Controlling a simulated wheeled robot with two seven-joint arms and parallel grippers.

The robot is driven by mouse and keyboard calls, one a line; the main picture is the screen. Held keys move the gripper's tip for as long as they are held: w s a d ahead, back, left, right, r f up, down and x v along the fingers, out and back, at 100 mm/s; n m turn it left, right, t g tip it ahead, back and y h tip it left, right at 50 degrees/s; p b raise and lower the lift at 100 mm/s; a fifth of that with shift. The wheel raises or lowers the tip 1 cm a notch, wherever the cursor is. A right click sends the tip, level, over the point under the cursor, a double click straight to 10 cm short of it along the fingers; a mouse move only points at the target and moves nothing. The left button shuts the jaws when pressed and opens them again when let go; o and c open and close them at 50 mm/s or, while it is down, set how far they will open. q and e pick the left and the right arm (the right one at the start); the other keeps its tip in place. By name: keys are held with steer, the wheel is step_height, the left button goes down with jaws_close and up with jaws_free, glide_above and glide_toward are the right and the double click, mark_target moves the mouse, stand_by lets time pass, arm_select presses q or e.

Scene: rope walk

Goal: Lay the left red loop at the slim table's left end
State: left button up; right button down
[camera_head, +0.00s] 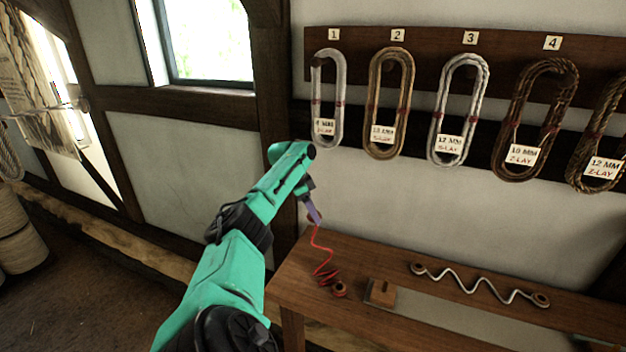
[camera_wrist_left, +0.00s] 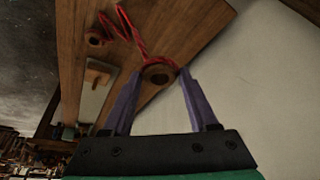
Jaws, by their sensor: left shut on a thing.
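The slim wooden table (camera_head: 296,281) runs along the wall at the lower right, and its left end is near my left gripper (camera_head: 314,219). The gripper's purple fingers are shut on the left red loop (camera_wrist_left: 174,64), above the table's left end. A round brown ring (camera_wrist_left: 157,75) shows between the fingers in the left wrist view. The red cord (camera_head: 320,258) hangs from the gripper in bends down to the tabletop. Its other end is at a wooden ring (camera_head: 339,289) on the table. My right gripper is not in view.
A small wooden block (camera_head: 380,292) sits right of the red cord. A whitish zigzag cord (camera_head: 480,283) lies farther right between two wooden rings. Numbered rope coils (camera_head: 391,105) hang on a wall board above.

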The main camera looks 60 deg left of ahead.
arm_select(q)
steer(key=b, duration=0.5)
glide_above(317, 257)
steer(key=s, duration=0.1)
steer(key=shift+f, duration=4.1)
steer(key=shift+s+a+f+b, duration=0.1)
steer(key=shift+a+f+b, duration=0.05)
steer(key=shift+f+b, duration=1.7)
steer(key=shift+a+f+b, duration=0.1)
steer(key=shift+f+b, duration=1.25)
steer(key=shift+f, duration=1)
steer(key=o, duration=1.1)
steer(key=shift+c, duration=0.2)
steer(key=shift+s+r, duration=0.1)
